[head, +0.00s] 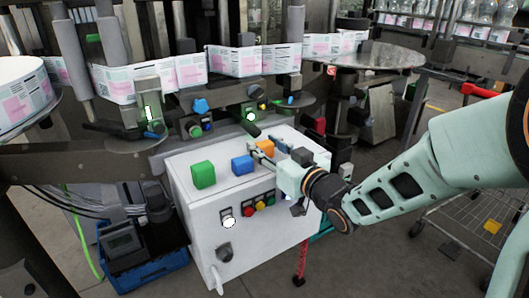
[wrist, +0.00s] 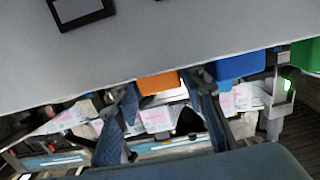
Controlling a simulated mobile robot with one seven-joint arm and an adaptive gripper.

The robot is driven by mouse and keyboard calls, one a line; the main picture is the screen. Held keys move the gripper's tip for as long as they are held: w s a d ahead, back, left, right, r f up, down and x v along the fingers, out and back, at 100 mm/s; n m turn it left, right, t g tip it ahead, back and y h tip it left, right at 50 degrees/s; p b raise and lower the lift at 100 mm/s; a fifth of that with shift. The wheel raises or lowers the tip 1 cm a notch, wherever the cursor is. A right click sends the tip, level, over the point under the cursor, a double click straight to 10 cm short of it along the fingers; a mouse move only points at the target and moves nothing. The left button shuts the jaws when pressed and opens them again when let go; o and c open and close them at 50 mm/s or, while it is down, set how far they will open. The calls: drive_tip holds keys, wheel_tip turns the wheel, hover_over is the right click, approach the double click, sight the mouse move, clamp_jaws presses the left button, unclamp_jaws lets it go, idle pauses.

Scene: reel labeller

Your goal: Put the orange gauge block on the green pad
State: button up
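The orange gauge block (head: 265,147) stands on the white cabinet top (head: 222,192), towards the back. My gripper (head: 267,153) is at the orange block, with its fingers apart. In the wrist view the orange block (wrist: 158,82) shows between the two spread fingers, with gaps at its sides; I see no grip on it. A green block-like thing (head: 203,174) stands at the left of the top; it also shows at the right edge of the wrist view (wrist: 304,56). I cannot make out a flat green pad.
A blue block (head: 243,165) stands between the green and orange ones, close to my gripper. A dark block (head: 302,156) lies to the right, near my wrist. Buttons (head: 259,205) sit on the cabinet front. Labeller machinery (head: 250,116) rises behind. The front left of the top is clear.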

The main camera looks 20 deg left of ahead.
drive_tip(key=shift+w+a, duration=0.2)
drive_tip(key=shift+a, duration=0.1)
drive_tip(key=shift+c, duration=0.4)
drive_tip(key=c, duration=0.9)
drive_tip(key=shift+o, duration=0.2)
drive_tip(key=shift+r, duration=0.2)
